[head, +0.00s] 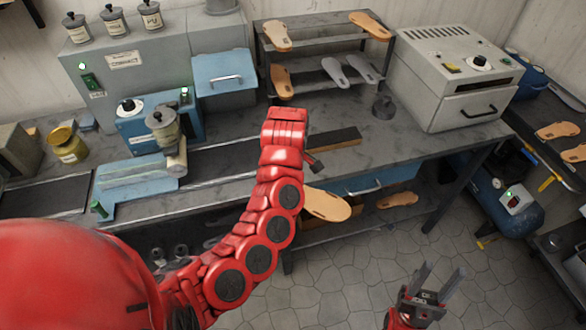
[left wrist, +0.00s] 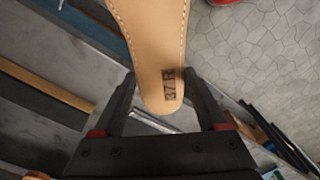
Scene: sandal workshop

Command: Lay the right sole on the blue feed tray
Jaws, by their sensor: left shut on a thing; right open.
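The right sole (head: 327,205) is tan and hangs off the front of the workbench in the head view. In the left wrist view the sole (left wrist: 150,40) has pale edge stitching and the mark "37 R". My left gripper (left wrist: 160,80) is shut on its marked end, one black finger on each side. In the head view my red arm mostly hides this gripper. The blue feed tray (head: 140,182) lies on the bench at left, in front of a blue machine, well apart from the sole. My right gripper (head: 440,272) is open and empty over the floor at lower right.
A blue machine (head: 133,128) with a pot stands behind the tray. A yellow-lidded jar (head: 68,145) stands to its left. A rack (head: 310,52) holds several soles. A grey oven (head: 455,70) stands at the bench's right.

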